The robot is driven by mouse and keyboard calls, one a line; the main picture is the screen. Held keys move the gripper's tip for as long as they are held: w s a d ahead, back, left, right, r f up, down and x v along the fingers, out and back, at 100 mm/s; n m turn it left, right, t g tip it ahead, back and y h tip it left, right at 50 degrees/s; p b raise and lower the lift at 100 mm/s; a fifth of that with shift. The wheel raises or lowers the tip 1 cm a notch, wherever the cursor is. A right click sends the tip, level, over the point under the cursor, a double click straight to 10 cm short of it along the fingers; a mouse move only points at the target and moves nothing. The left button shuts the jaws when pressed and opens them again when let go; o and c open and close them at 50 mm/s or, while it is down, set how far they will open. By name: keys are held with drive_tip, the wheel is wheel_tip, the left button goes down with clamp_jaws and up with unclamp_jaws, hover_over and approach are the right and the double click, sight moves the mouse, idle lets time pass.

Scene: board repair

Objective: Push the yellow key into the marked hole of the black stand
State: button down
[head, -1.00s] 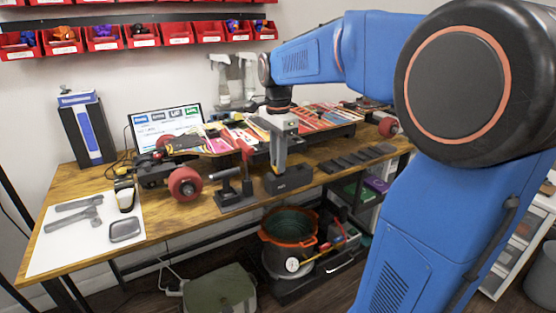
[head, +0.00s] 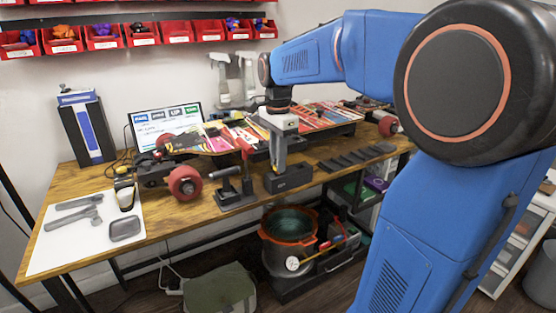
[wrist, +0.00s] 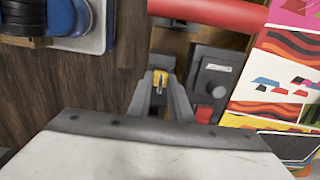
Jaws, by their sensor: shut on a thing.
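My gripper (wrist: 160,88) is shut on the yellow key (wrist: 160,79), which shows as a small yellow piece between the fingertips in the wrist view. In the head view my gripper (head: 280,168) points straight down at the black stand (head: 292,183), a low dark block near the front edge of the table. The fingertips are at or just above the top of the stand. The key is too small to make out in the head view. The marked hole is hidden, and I cannot tell whether the key has entered it.
A dark clamp tool (head: 232,195) with a red handle stands close left of the stand. A skateboard with red wheels (head: 185,183) lies behind. Several flat black pieces (head: 355,158) lie to the right. A white mat (head: 75,245) with tools is far left.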

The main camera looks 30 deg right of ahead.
drive_tip(key=shift+f, duration=0.4)
idle(0.4)
drive_tip(key=c, duration=1.5)
unclamp_jaws()
drive_tip(key=shift+c, duration=1.5)
drive_tip(key=shift+w+r, duration=0.1)
drive_tip(key=shift+r, duration=0.35)
drive_tip(key=shift+r, duration=0.5)
drive_tip(key=shift+o, duration=0.7)
drive_tip(key=shift+r, duration=0.3)
